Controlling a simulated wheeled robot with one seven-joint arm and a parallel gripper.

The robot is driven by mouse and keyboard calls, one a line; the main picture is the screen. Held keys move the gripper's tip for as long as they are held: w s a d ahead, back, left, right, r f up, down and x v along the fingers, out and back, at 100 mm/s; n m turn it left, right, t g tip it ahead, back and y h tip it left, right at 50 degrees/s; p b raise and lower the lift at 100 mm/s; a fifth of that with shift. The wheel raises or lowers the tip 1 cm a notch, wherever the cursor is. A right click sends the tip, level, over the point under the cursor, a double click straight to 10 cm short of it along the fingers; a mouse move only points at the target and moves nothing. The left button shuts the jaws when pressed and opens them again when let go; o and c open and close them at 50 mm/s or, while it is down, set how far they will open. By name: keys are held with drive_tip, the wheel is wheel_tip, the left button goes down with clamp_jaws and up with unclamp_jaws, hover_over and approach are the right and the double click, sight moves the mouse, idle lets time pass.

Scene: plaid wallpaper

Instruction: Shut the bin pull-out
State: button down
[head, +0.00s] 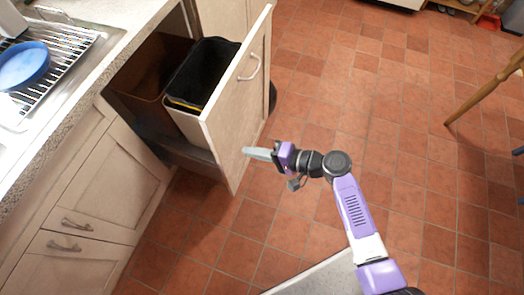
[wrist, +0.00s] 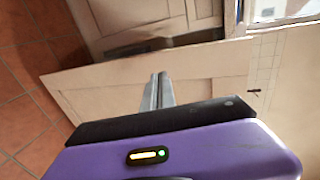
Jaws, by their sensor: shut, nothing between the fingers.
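The bin pull-out stands out from the cabinet row in the head view, with its pale wooden front panel (head: 238,110) and a curved metal handle (head: 250,67) near the top. Behind the panel is a bin with a black liner (head: 205,68), and a brown bin (head: 150,68) sits further in. My gripper (head: 250,152) is shut and empty, with its tips at or very near the lower outer face of the panel. In the wrist view the shut fingers (wrist: 158,92) point at the pale panel (wrist: 95,92). I cannot tell whether they touch it.
A counter (head: 70,125) with a sink, a dish rack and a blue bowl (head: 23,65) runs along the left. Closed cabinet doors (head: 75,195) are below it. The tiled floor (head: 350,90) is open on the right, with a wooden chair (head: 485,95) at the far right.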

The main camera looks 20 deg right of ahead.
sight(219, 144)
drive_tip(key=x, duration=0.7)
drive_tip(key=shift+w+a+r, duration=0.1)
drive_tip(key=shift+r, duration=0.3)
drive_tip(key=shift+w+a+p, duration=0.3)
drive_tip(key=shift+w+a, duration=0.1)
